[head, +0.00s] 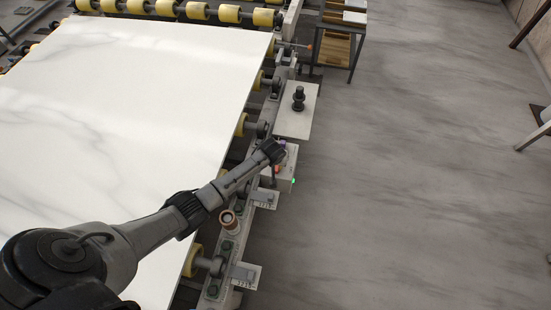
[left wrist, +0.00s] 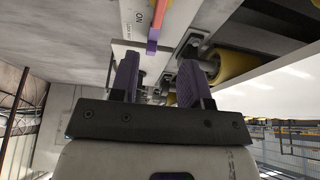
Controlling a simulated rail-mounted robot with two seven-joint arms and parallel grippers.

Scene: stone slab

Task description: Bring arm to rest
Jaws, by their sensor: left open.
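My left arm reaches in from the lower left of the head view, over the slab's edge. My left gripper (head: 279,151) is at its end, beside the conveyor rail and above a small control box (head: 285,175) with a green light. In the left wrist view the gripper (left wrist: 157,80) has two purple-padded fingers standing apart, with nothing held between them. Beyond the fingertips is the white box (left wrist: 132,22) marked "ON", with a red and purple lever (left wrist: 156,28). Whether the fingers touch the box I cannot tell. My right gripper is not in view.
A white marble slab (head: 120,90) lies on a conveyor with yellow rollers (head: 229,13). A plate with a black knob (head: 298,98) is fixed at the rail. A wooden-shelved stand (head: 338,45) is at the back. The grey floor (head: 420,170) to the right is clear.

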